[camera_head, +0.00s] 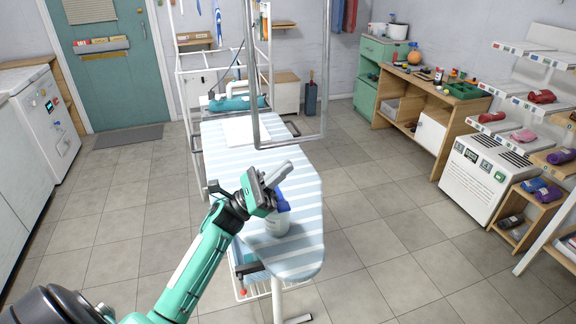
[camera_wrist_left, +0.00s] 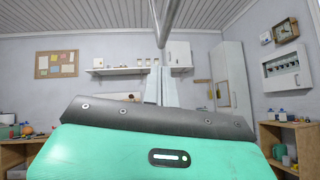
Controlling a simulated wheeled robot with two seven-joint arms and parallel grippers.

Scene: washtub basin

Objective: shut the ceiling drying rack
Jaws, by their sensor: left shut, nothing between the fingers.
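The ceiling drying rack (camera_head: 326,75) shows in the head view as a grey metal frame hanging down over the ironing board. Its two long sides run up out of the picture and its lower bar lies a little beyond my left gripper. In the left wrist view a grey bar, apparently part of the rack (camera_wrist_left: 168,22), comes down from the ceiling above the fingertips. My left gripper (camera_head: 277,174) is shut and empty, raised over the board, and appears apart from the rack. The rack's ceiling mount is hidden. My right gripper is not in view.
A wooden bench (camera_head: 425,97) and shelves are at right. Floor on both sides is clear.

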